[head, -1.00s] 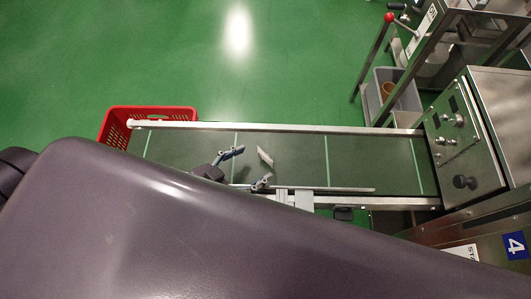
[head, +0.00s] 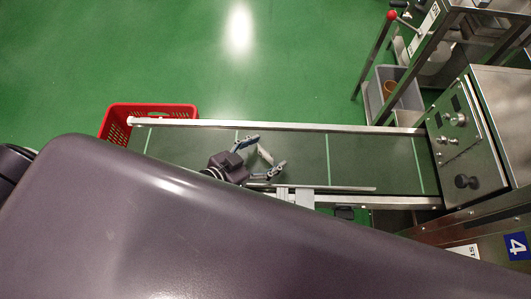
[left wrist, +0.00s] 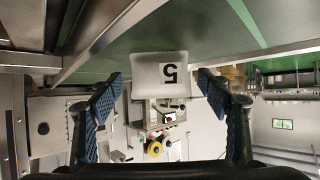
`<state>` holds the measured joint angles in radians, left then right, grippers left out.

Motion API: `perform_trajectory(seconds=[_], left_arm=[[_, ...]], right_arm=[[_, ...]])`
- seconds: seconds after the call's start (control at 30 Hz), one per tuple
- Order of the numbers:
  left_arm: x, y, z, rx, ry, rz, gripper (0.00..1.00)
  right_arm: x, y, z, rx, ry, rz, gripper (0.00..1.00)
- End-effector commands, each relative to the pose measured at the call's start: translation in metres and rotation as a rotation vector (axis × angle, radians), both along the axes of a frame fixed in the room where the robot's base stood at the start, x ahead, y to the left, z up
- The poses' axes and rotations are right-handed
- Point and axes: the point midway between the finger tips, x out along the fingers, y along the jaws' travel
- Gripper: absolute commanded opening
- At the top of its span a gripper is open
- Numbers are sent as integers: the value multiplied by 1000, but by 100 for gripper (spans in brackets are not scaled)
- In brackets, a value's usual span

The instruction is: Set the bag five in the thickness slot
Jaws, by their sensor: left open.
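Bag five (left wrist: 161,75) is a small pale packet with a black 5, upside down in the left wrist view. In the head view the bag (head: 265,155) is a thin pale sliver on the dark green conveyor belt (head: 375,160). My left gripper (head: 264,154) is open, with one finger on either side of the bag. In the left wrist view the open fingers of the left gripper (left wrist: 163,92) show a gap on both sides of it. I cannot make out the thickness slot for certain. My right gripper is not in view.
A metal rail (head: 330,189) runs along the belt's near side. A red crate (head: 118,125) stands at the belt's left end. A steel control box (head: 465,140) stands at its right end. A grey bin (head: 393,97) is behind the belt.

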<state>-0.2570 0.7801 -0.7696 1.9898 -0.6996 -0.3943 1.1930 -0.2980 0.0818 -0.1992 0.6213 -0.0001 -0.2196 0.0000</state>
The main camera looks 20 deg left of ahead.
Motion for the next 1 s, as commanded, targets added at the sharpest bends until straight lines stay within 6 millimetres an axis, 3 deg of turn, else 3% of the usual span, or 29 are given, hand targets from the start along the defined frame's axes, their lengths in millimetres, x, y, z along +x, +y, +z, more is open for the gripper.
perform_trajectory(seconds=[0.07,0.3,0.77,1.0], left_arm=[[0,0,0,0,0,0,69],[0,0,0,0,-1,0,43],[0,0,5,0,-2,0,41],[0,0,35,0,-3,-1,41]], right_arm=[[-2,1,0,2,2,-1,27],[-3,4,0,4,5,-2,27],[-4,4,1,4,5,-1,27],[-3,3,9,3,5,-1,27]])
